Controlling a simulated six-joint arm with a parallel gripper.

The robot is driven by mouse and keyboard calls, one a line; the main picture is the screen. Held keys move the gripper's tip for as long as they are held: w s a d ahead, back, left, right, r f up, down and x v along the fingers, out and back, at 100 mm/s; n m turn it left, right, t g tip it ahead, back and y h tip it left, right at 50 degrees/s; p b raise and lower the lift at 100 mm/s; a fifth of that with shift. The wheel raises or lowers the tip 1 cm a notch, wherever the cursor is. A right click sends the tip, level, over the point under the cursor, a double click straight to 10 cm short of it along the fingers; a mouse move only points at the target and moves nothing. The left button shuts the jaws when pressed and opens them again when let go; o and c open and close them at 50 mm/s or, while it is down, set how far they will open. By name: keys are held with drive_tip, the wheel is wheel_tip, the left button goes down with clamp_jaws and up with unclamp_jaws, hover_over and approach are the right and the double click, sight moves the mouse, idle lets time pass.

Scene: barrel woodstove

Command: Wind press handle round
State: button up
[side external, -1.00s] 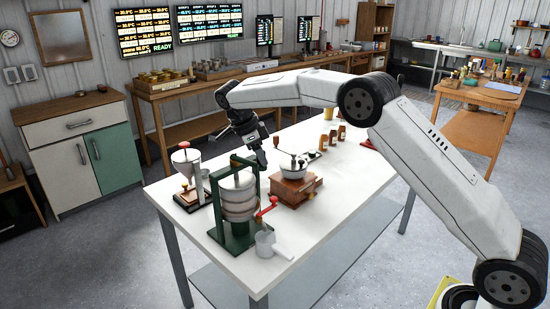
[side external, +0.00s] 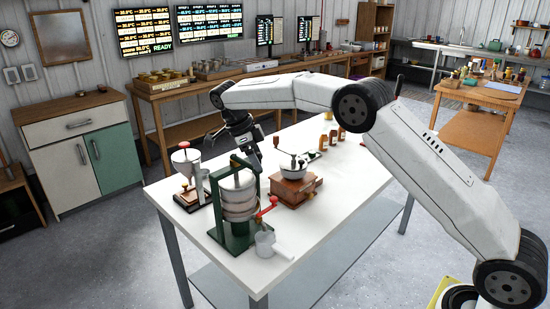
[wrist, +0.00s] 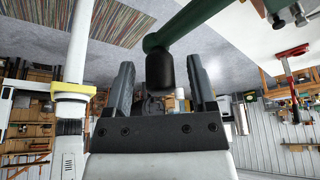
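The press (side external: 239,202) stands near the front of the white table, with a green frame around a pale banded barrel. Its handle is at the top; in the wrist view it is a green bar (wrist: 195,22) ending in a black knob (wrist: 160,70). My gripper (side external: 254,162) points down at the top of the press, on its right side. In the wrist view the two fingers of my gripper (wrist: 160,72) are apart, with the knob between them. A gap shows beside the knob, and I see no clear grip on it. The fingertips are small in the side view.
A red-handled part (side external: 267,208) and a clear jug (side external: 265,243) are at the press's front right. A funnel-topped device (side external: 187,170) stands left and a wooden grinder (side external: 294,189) right. The table's front right is clear.

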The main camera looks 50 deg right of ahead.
drive_tip(key=shift+r, duration=0.15)
drive_tip(key=v, duration=0.7)
idle(0.8)
drive_tip(key=shift+w+a+r, duration=0.1)
drive_tip(key=shift+a+r, duration=0.05)
drive_tip(key=shift+r, duration=0.05)
idle(0.5)
drive_tip(key=s+f+n+t+y, duration=0.1)
drive_tip(key=s+f+n+t, duration=0.1)
drive_tip(key=s+f+n, duration=0.3)
drive_tip(key=s+f+n+t+y, duration=0.1)
drive_tip(key=s+f+n, duration=0.4)
drive_tip(key=s+n, duration=0.8)
drive_tip(key=s+f+n+t+y, duration=0.1)
drive_tip(key=s+f+n+t, duration=0.1)
drive_tip(key=s+f+n, duration=0.3)
drive_tip(key=s+n, duration=0.4)
drive_tip(key=s, duration=0.2)
drive_tip(key=shift+s+f+t, duration=0.35)
drive_tip(key=shift+s+t, duration=0.05)
